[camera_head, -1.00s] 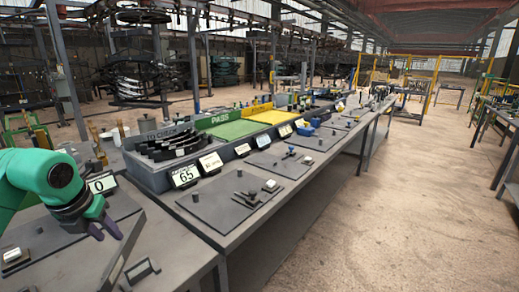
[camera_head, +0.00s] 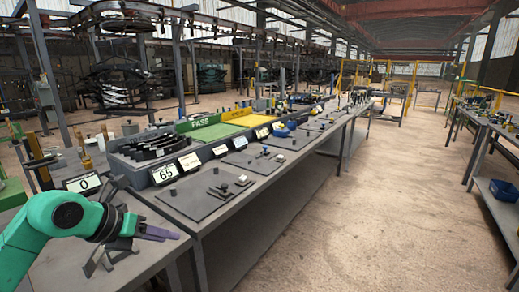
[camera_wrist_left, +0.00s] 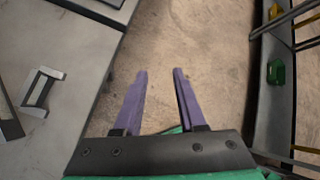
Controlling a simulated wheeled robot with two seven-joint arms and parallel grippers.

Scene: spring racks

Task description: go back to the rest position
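My left gripper (camera_head: 160,232) shows at the lower left of the head view, on a green arm with a black wrist. Its purple fingers point right, above the near end of the grey workbench (camera_head: 150,262). In the left wrist view the gripper (camera_wrist_left: 159,88) has its two purple fingers apart, with nothing between them but bare floor below. My right gripper is not in view.
A dark tray of black curved springs (camera_head: 155,146) stands on the bench, with a display reading 65 (camera_head: 165,174) before it. Another display reads 0 (camera_head: 83,183). Green and yellow trays lie beyond. Open floor (camera_head: 400,200) lies right; a blue bin (camera_head: 499,202) is at far right.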

